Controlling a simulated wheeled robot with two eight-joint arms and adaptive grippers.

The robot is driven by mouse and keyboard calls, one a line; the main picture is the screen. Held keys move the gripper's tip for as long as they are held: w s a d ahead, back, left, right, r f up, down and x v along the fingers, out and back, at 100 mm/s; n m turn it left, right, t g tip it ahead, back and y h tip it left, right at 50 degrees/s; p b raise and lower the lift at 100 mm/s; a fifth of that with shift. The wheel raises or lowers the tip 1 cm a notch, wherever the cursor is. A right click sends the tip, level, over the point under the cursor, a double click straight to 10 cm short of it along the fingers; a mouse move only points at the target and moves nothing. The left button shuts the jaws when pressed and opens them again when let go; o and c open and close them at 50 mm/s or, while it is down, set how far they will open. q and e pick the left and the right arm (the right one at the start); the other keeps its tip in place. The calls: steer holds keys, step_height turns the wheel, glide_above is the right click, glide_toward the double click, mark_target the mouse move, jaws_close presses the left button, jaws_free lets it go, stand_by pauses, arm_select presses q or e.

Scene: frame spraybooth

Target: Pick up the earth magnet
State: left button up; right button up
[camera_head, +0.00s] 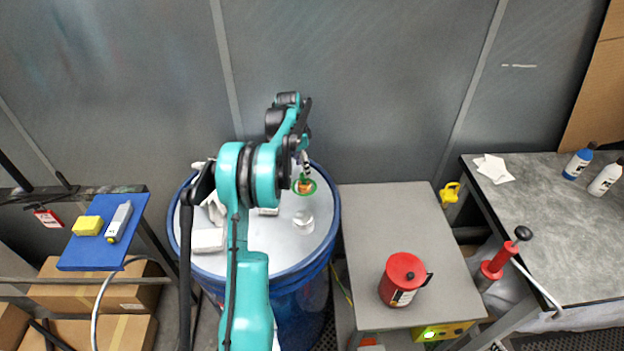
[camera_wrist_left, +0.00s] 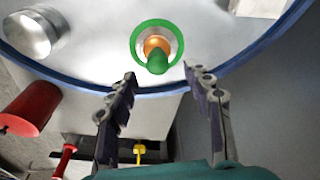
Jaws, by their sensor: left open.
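The earth magnet (camera_head: 304,187), which I take to be the round piece with a green ring and orange middle, sits on the lid (camera_head: 270,248) of the blue drum near its right edge. In the left wrist view the magnet (camera_wrist_left: 156,49) shows its green ring, orange centre and a green knob, just beyond my fingertips. My left gripper (camera_head: 306,164) is over the drum, close to the magnet. In the wrist view the left gripper (camera_wrist_left: 161,75) has its fingers apart with nothing between them. My right gripper is not in view.
A clear or silvery round tin (camera_head: 303,221) stands near the magnet on the lid. White boxes (camera_head: 208,240) lie at the lid's left. A grey table (camera_head: 380,225) with a red can (camera_head: 404,279) stands right of the drum. A blue tray (camera_head: 95,255) is at left.

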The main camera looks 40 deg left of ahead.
mark_target(304, 180)
arm_select(q)
steer(key=f, duration=0.3)
steer(key=f+b, duration=0.1)
steer(key=f, duration=0.2)
steer(key=shift+w+d, duration=0.15)
steer(key=shift+d, duration=0.05)
steer(key=shift+r, duration=0.1)
jaws_close()
